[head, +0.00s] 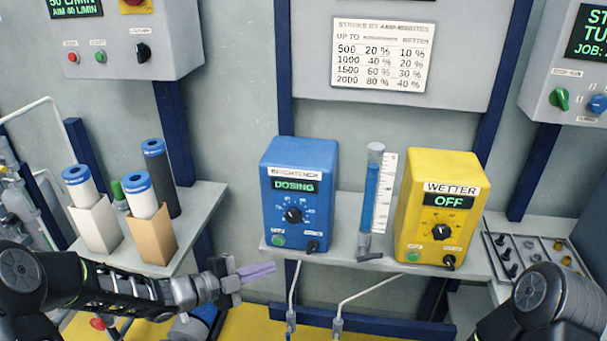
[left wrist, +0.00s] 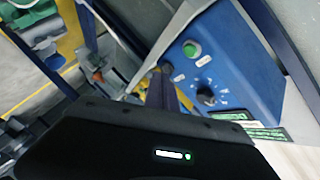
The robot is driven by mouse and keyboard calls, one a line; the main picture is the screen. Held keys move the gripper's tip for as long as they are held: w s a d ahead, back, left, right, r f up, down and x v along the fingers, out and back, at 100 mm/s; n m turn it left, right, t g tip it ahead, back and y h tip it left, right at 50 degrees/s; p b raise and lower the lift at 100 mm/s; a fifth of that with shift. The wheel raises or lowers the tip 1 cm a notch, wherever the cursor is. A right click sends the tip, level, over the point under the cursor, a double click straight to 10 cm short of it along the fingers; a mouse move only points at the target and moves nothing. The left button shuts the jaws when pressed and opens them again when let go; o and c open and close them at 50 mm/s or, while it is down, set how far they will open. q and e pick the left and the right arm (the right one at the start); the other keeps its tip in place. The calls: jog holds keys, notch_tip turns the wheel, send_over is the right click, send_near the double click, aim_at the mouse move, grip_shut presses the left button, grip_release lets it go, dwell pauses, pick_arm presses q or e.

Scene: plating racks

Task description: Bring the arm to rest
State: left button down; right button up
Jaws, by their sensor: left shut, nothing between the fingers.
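My left arm comes in from the left in the head view. Its gripper (head: 262,270) is shut with nothing between the fingers, in front of the shelf and just left of the blue brightener pump box (head: 294,192). In the left wrist view the shut fingers (left wrist: 160,88) point towards the blue box (left wrist: 235,65), with its green button and black knobs; a gap shows between them in the head view. Part of my right arm shows at the lower right of the head view, but its gripper is not in view.
The brightener box reads DOSING. A yellow wetter box (head: 440,205) reads OFF. A graduated cylinder (head: 370,195) with blue liquid stands between them on the shelf (head: 345,262). Filter cartridges (head: 145,195) stand on the left shelf. A tray of small parts (head: 535,255) lies at right.

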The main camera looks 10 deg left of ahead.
pick_arm(q)
jog(key=s+a+f+n+y, duration=0.25)
jog(key=f+n+y, duration=0.35)
jog(key=f+n, duration=0.85)
jog(key=s+d+f+n+g, duration=0.2)
jog(key=s+d+f+g, duration=0.1)
jog(key=s, duration=0.6)
jog(key=s+d+f+n+g, duration=0.3)
jog(key=s+d+f, duration=0.1)
jog(key=s, duration=0.5)
jog(key=s+d+f+n+g+y+p, duration=0.1)
jog(key=s+d+f+n+g, duration=0.2)
jog(key=s, duration=0.5)
notch_tip(320, 180, down, 2)
jog(key=shift+s+d+g, duration=0.4)
jog(key=shift+d, duration=0.35)
jog(key=shift+n, duration=0.25)
dwell(2.8)
